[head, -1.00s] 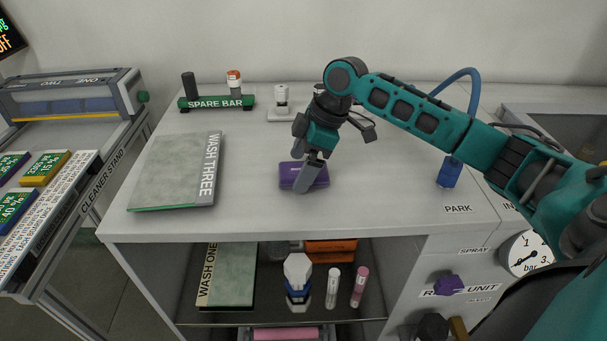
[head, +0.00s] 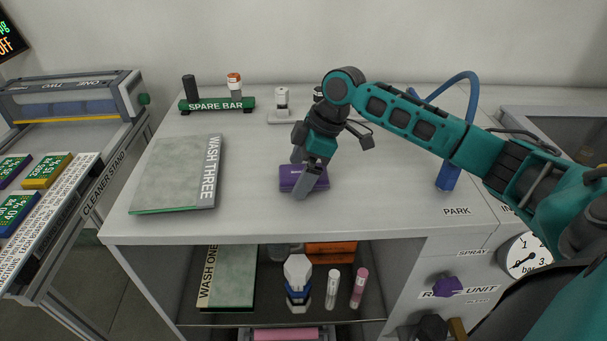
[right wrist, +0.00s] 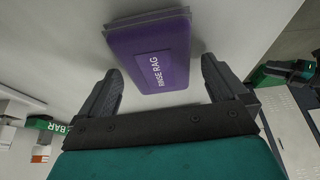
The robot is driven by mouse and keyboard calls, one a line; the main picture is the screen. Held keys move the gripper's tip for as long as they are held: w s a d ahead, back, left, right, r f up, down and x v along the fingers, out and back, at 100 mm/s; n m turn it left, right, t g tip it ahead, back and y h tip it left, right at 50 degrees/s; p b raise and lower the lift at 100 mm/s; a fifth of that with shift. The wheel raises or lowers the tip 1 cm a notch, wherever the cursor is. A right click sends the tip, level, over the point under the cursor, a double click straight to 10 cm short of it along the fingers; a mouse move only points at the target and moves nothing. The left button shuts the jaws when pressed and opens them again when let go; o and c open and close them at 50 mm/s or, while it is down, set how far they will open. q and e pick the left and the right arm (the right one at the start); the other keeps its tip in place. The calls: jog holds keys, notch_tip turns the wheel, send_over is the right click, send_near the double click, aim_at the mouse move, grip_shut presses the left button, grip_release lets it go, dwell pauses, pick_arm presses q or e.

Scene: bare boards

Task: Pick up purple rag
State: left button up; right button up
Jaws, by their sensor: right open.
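The purple rag (head: 291,178) lies flat on the grey bench top, partly hidden behind a finger of my right gripper (head: 300,176) in the head view. In the right wrist view the purple rag (right wrist: 152,52) is a folded block labelled RINSE RAG. It sits ahead of the open fingers of my right gripper (right wrist: 160,85), lined up with the gap between them. Its near edge reaches about level with the fingertips. I cannot tell whether a finger touches it. My left gripper is not in view.
The WASH THREE board (head: 178,174) lies left on the bench. The green SPARE BAR rack (head: 217,104) and a small white-topped item (head: 282,103) stand behind. A blue hose (head: 449,174) stands right. Bottles and a WASH ONE board (head: 228,276) are on the shelf below. The bench front is clear.

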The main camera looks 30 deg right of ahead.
aim_at(300, 172)
jog(key=shift+c, duration=0.2)
jog(key=c, duration=1.1)
jog(key=shift+b, duration=0.6)
notch_tip(300, 172, up, 20)
jog(key=p, duration=0.2)
jog(key=shift+r+p, duration=0.25)
jog(key=shift+p, duration=0.15)
jog(key=o, duration=0.4)
jog(key=shift+c, duration=1.4)
jog(key=shift+w+f, duration=0.1)
